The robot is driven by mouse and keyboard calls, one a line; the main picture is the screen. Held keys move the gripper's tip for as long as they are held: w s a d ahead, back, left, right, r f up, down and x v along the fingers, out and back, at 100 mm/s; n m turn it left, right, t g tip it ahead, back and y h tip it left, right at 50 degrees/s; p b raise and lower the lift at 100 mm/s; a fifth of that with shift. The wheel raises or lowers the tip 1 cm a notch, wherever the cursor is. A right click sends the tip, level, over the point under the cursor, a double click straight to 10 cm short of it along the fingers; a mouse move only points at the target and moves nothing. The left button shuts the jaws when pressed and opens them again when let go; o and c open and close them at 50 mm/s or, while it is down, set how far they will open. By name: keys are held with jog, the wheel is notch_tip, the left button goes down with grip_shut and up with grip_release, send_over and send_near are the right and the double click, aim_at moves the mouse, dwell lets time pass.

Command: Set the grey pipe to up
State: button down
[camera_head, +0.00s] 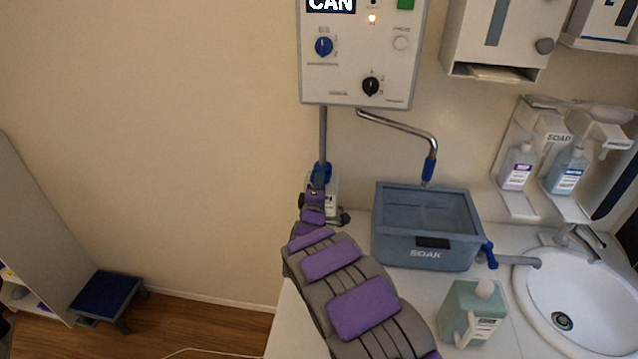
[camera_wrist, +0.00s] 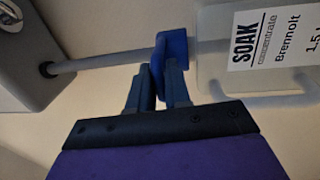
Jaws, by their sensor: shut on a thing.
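The grey pipe (camera_head: 323,130) points straight down from the underside of the white control box (camera_head: 360,60), with a blue end piece (camera_head: 321,172) at its bottom. In the wrist view the grey pipe (camera_wrist: 105,60) runs from the box at left to the blue end piece (camera_wrist: 175,48). My gripper (camera_wrist: 160,80) is shut on this blue end piece, one finger on each side of its lower part. In the head view my gripper (camera_head: 317,185) is at the pipe's lower end, its fingers small and partly hidden by my purple-padded arm.
A bent chrome pipe (camera_head: 405,128) with a blue tip hangs over the blue-grey SOAK basin (camera_head: 428,255). A white concentrate canister (camera_wrist: 275,50) stands close to the gripper. A greenish jug (camera_head: 472,310) and a sink (camera_head: 590,310) are at right. The wall at left is clear.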

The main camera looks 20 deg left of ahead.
jog(key=shift+f, duration=0.15)
notch_tip(320, 180, up, 14)
jog(key=p, duration=0.9)
jog(key=shift+p, duration=0.35)
jog(key=shift+a, duration=0.15)
jog(key=c, duration=1.4)
grip_release()
jog(key=shift+c, duration=0.2)
jog(key=shift+o, duration=0.9)
jog(key=shift+a+f, duration=0.1)
jog(key=shift+f, duration=0.1)
jog(key=shift+s, duration=0.1)
jog(key=v, duration=1.7)
jog(key=shift+p, duration=0.4)
